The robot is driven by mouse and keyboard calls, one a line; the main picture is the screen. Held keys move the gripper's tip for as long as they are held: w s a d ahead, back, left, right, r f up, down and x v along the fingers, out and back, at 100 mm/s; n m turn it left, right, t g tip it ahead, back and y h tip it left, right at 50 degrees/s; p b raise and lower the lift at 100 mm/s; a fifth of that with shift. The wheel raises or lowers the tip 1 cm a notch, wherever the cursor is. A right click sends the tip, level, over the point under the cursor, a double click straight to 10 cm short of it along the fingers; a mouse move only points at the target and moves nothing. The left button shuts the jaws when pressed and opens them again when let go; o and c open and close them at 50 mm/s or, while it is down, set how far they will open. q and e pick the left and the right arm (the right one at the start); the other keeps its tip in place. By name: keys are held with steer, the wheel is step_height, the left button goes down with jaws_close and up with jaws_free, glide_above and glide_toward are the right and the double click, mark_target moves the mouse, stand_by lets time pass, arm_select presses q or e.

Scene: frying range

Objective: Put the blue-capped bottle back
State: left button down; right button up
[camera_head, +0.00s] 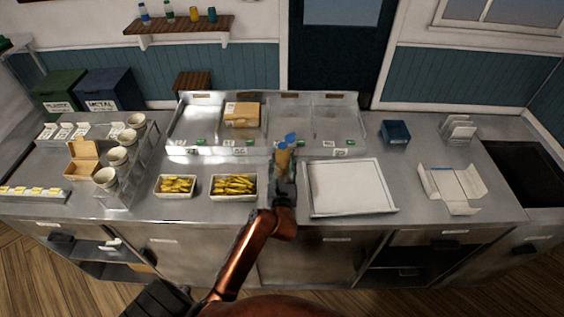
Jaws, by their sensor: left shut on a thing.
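The blue-capped bottle (283,160) has a yellowish body and a blue top. It shows near the middle of the head view, in front of the sectioned steel rack at the back of the counter. My left gripper (284,172) is shut on the bottle, which stays roughly upright. The gripper hides part of the bottle, and I cannot tell whether its base touches the counter. My right gripper is not in view.
Two trays of yellow food (233,198) stand left of the gripper, and a white-surfaced tray (348,208) lies right. The sectioned rack (262,151) holds a cardboard box (242,114). Cups (105,179) stand farther left. A wall shelf (180,25) carries small bottles and cups.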

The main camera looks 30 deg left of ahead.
arm_select(q)
steer(key=c, duration=1.2)
jaws_free()
steer(key=shift+s+r, duration=0.15)
steer(key=v, duration=1.2)
